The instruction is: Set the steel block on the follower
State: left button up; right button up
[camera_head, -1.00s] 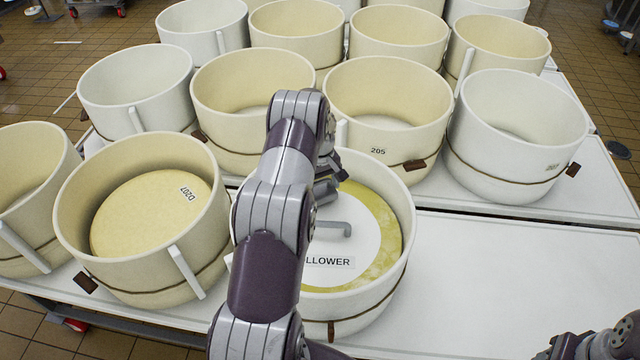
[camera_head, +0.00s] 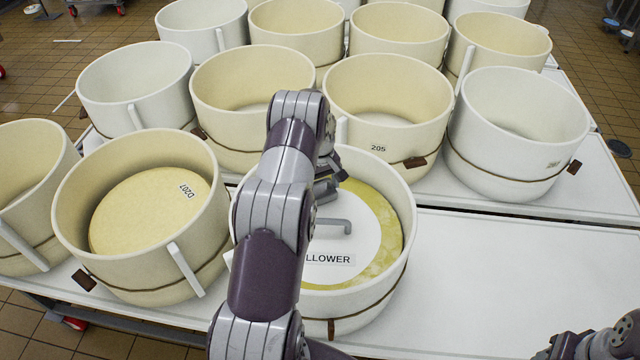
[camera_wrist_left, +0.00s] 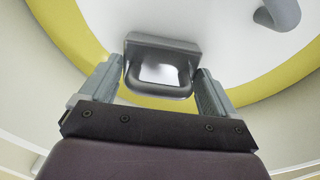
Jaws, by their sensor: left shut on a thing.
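The follower (camera_head: 358,243) is a white disc with a grey bar handle and a label partly hidden by my left arm. It lies on a yellow round inside the front middle vat. In the left wrist view, my left gripper (camera_wrist_left: 160,84) is shut on the looped handle of the steel block (camera_wrist_left: 165,43), a small grey piece. The white follower (camera_wrist_left: 225,50) spreads under the block, near the yellow rim; I cannot tell whether they touch. In the head view, my left gripper (camera_head: 327,190) is over the follower's far left part, mostly hidden by my arm.
The vat (camera_head: 398,282) has a high wall around the follower. A vat with a yellow round marked D207 (camera_head: 140,215) stands to its left. Several empty vats stand behind, including one marked 205 (camera_head: 378,148). The white table top (camera_head: 510,290) at right is clear.

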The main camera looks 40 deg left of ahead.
pick_arm(q)
jog(key=shift+w+r, duration=0.1)
jog(key=shift+r, duration=0.05)
jog(key=o, duration=1.8)
jog(key=shift+d, duration=0.1)
notch_tip(320, 180, up, 13)
jog(key=shift+f, duration=0.15)
